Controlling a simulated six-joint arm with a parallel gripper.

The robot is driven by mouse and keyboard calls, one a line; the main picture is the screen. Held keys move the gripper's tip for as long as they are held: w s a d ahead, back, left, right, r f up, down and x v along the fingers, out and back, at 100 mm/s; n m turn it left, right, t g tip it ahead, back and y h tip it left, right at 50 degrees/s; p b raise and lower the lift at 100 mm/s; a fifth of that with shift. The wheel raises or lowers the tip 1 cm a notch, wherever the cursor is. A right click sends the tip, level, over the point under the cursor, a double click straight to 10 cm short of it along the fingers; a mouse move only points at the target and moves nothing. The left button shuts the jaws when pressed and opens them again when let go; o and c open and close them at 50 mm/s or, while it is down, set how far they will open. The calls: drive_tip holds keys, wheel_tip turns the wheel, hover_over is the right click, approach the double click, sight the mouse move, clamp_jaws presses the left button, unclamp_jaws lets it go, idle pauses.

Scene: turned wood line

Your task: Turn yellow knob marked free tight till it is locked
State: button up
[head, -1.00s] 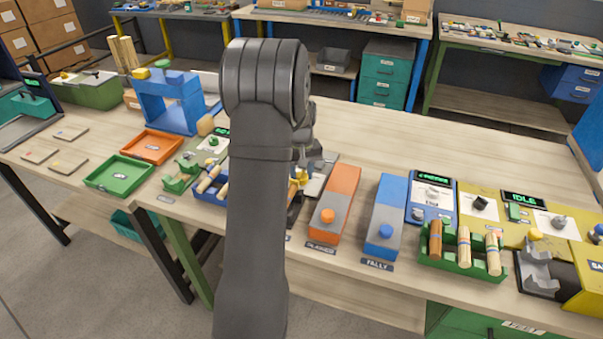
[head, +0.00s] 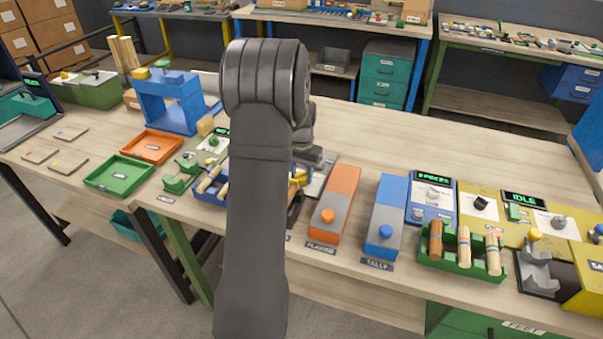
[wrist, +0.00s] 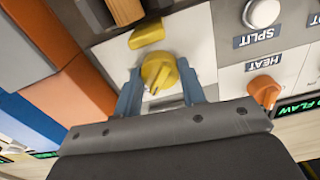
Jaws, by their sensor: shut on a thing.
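The yellow knob (wrist: 160,73) shows in the wrist view on a light panel, with a raised ridge across its face. My gripper (wrist: 158,88) has one blue-grey finger on each side of it and is shut on it. The lettering beside this knob is hidden or not readable. In the head view my own arm covers most of this spot, and only a bit of yellow shows at its right edge.
In the wrist view a yellow block (wrist: 147,33) sits just beyond the knob. An orange box (wrist: 68,100) stands close on the left.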

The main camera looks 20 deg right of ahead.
sight(302, 173)
drive_tip(key=shift+r, duration=0.1)
idle(0.3)
drive_tip(key=o, duration=1)
wheel_tip(302, 173, up, 17)
drive_tip(key=shift+r, duration=0.2)
wheel_tip(302, 173, down, 18)
drive_tip(key=shift+r, duration=0.2)
idle(0.6)
